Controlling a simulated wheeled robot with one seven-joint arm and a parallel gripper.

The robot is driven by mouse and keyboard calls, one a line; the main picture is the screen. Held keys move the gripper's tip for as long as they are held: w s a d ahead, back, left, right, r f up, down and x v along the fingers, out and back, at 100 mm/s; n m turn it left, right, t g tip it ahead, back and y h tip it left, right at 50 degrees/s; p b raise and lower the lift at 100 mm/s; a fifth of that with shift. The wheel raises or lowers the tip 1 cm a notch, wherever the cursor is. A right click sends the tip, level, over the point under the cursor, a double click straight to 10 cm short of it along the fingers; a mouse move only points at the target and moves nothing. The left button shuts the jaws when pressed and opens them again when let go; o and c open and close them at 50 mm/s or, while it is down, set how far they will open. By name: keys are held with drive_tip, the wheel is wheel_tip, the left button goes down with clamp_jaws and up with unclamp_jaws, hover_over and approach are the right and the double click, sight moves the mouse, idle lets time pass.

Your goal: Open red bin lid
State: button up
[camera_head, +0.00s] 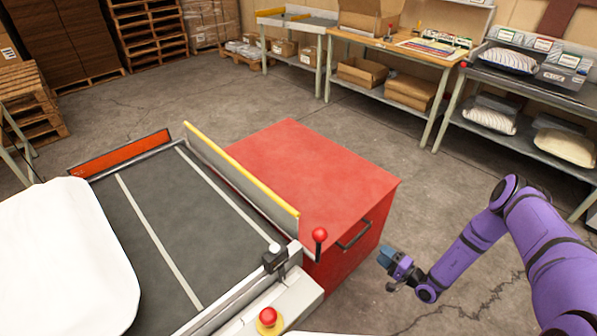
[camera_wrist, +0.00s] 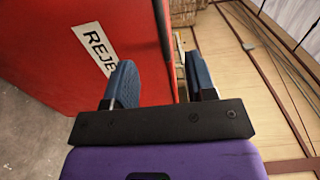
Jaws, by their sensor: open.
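The red bin (camera_head: 345,262) stands in the middle of the head view with its flat red lid (camera_head: 310,170) closed. A dark bar handle (camera_head: 353,235) sits high on its front face. My gripper (camera_head: 385,256) is to the right of the handle, apart from it, in front of the bin. In the wrist view the blue fingers of my gripper (camera_wrist: 161,80) are spread and hold nothing. The bin's red face (camera_wrist: 50,50) fills the upper left there, with a white label (camera_wrist: 93,44) reading "REJE". A dark strip lies between the fingers; I cannot tell whether it is the handle.
A conveyor (camera_head: 150,230) with a yellow rail (camera_head: 240,166) and a red-knobbed lever (camera_head: 320,236) stands close along the bin's left. A white pillow (camera_head: 65,255) lies on it. Workbenches (camera_head: 400,50) stand behind. Floor right of the bin is clear.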

sight(360, 236)
drive_tip(key=x, duration=1.1)
drive_tip(key=shift+w, duration=0.1)
clamp_jaws()
drive_tip(key=shift+a, duration=0.15)
